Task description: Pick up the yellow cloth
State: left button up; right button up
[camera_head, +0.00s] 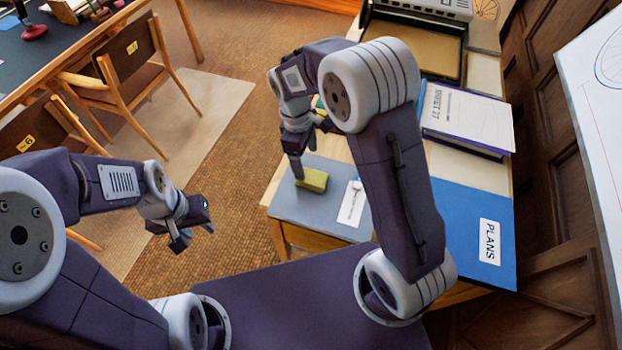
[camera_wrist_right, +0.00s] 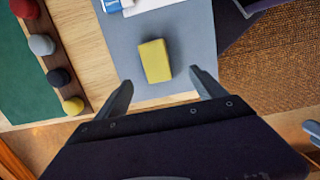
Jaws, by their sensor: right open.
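The yellow cloth (camera_head: 313,181) looks like a small thick block. It lies on the grey mat (camera_head: 283,208) near the desk's left edge, and it also shows in the right wrist view (camera_wrist_right: 155,61). My right gripper (camera_head: 305,164) is open and empty above the cloth. In the right wrist view its fingertips (camera_wrist_right: 158,79) stand to either side, with the cloth ahead between them and apart from both. My left gripper (camera_head: 194,238) hangs away from the desk over the carpet, and its jaw opening is unclear.
A white card (camera_head: 351,204) lies right of the cloth. A blue PLANS folder (camera_head: 470,225) and a thick book (camera_head: 466,117) lie farther right. The right wrist view shows several coloured knobs (camera_wrist_right: 59,77) on a wooden strip, and a blue-and-white item (camera_wrist_right: 113,5).

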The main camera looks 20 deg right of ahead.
aim_at(312, 177)
jog(key=f, duration=0.2)
jog(key=d+f, duration=0.1)
jog(key=f, duration=0.1)
jog(key=shift+w, duration=0.15)
jog(key=shift+f, duration=0.15)
jog(key=f, duration=0.5)
jog(key=shift+d, duration=0.3)
jog(key=shift+r, duration=0.1)
jog(key=c, duration=1.4)
jog(key=shift+r, duration=2.15)
jog(key=shift+c, duration=0.2)
jog(key=s+d+r, duration=0.4)
jog(key=s+r, duration=0.2)
jog(key=s, duration=0.5)
jog(key=shift+d+r, duration=0.25)
jog(key=shift+r, duration=0.1)
